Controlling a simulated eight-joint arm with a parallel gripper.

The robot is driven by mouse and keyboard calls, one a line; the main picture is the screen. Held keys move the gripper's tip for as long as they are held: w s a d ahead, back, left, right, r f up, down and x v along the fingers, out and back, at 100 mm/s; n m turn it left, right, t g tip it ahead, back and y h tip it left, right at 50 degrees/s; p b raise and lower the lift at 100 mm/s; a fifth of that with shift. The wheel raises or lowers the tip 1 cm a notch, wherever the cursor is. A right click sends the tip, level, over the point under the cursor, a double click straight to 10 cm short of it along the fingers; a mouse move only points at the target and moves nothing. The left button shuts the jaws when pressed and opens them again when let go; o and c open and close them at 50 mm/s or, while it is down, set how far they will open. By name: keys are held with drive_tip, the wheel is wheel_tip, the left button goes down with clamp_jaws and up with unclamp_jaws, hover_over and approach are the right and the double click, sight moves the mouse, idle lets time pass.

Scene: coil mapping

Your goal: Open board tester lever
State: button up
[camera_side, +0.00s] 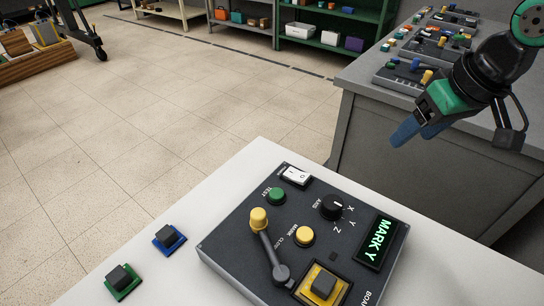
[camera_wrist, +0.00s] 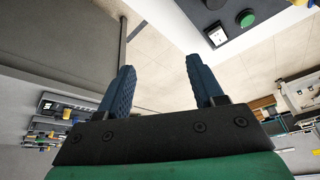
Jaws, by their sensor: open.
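The board tester (camera_side: 225,243) is a dark box on the white table. Its lever is a grey arm (camera_side: 268,250) with a yellow knob (camera_side: 259,219), pivoting near the yellow socket. The knob end lies beside the "CLOSE" label. A yellow socket (camera_side: 310,292) holds a dark block (camera_side: 324,284). The display (camera_side: 377,242) reads "MARK Y". My gripper (camera_side: 405,132) is up at the right, above and away from the tester, with blue fingers. In the wrist view my gripper (camera_wrist: 164,92) is open and empty. A corner of the tester (camera_wrist: 232,22) shows there at the top.
The tester also has a green button (camera_side: 276,196), a yellow button (camera_side: 304,236), a black knob (camera_side: 332,207) and a white switch (camera_side: 297,175). A blue-based block (camera_side: 169,238) and a green-based block (camera_side: 123,281) lie left of it. A grey bench (camera_side: 400,130) stands behind.

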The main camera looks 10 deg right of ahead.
drive_tip(key=w+a+f+n+g, duration=0.1)
drive_tip(key=a+f+n+g, duration=0.15)
drive_tip(key=a, duration=0.95)
drive_tip(key=n+g+h, duration=0.1)
drive_tip(key=g, duration=0.1)
hover_over(258, 212)
drive_tip(key=f, duration=0.2)
drive_tip(key=shift+w+d+f+t, duration=0.1)
drive_tip(key=shift+d+f+t, duration=0.15)
drive_tip(key=shift+f, duration=0.1)
drive_tip(key=shift+a+f, duration=0.2)
drive_tip(key=shift+a, duration=0.1)
drive_tip(key=shift+f, duration=2.75)
clamp_jaws()
